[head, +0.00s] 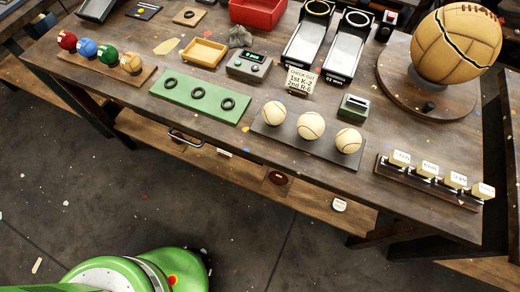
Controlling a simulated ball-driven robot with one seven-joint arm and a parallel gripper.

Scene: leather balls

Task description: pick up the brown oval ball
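A large tan-brown leather ball (456,44) with a dark open seam and red lacing rests on a round wooden stand at the table's right back. It looks roughly round. A small dark reddish-brown rounded thing (277,179) sits on the shelf below the table top, partly shaded; I cannot tell whether it is an oval ball. My gripper is not in view.
The table (230,133) holds three white balls (310,126) on a dark board, several small coloured balls, a green mat (184,104) with three black rings, and a rack of labelled tags (430,174). The floor in front looks open. Green parts of my body show bottom left.

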